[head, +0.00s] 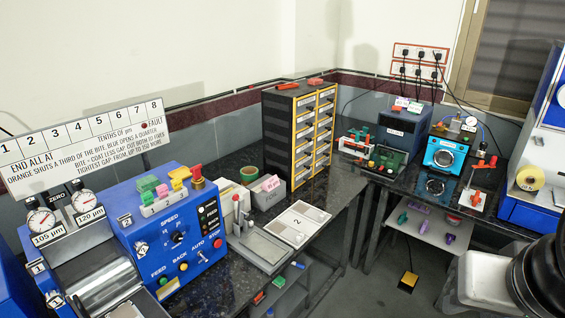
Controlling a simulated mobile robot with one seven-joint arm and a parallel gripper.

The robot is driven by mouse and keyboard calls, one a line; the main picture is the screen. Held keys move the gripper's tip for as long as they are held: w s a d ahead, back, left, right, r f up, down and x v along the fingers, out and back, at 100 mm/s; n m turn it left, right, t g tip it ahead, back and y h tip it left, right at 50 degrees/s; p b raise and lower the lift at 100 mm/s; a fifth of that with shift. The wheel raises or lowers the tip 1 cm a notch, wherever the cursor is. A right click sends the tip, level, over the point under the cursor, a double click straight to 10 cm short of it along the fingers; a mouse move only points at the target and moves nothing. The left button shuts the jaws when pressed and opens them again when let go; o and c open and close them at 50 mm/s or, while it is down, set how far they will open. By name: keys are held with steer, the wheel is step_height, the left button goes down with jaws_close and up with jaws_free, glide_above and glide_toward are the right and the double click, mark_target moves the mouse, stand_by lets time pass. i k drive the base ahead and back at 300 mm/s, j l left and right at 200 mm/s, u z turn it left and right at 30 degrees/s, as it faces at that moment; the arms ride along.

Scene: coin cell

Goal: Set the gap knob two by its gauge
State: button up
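The blue roller machine (185,240) stands at the lower left. Two round dial gauges sit on it: the left gauge (41,221) is labelled 105 µm, the right gauge (87,202) 120 µm. Needle positions are too small to read. A small pale knob (141,248) is on the right side of the roller, under a small tag (125,221) that I cannot read surely. Another knob (54,299) is on the left side, below a tag marked 1 (38,268). My gripper is not in view, and nothing touches either knob.
A sign board (85,140) with numbered columns stands behind the gauges. A SPEED dial (178,237) and coloured buttons are on the machine front. A drawer cabinet (275,135) stands right of it. Open floor (375,265) lies between the bench and my arm at lower right.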

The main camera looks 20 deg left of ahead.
mark_target(140, 246)
steer(key=u, duration=2.2)
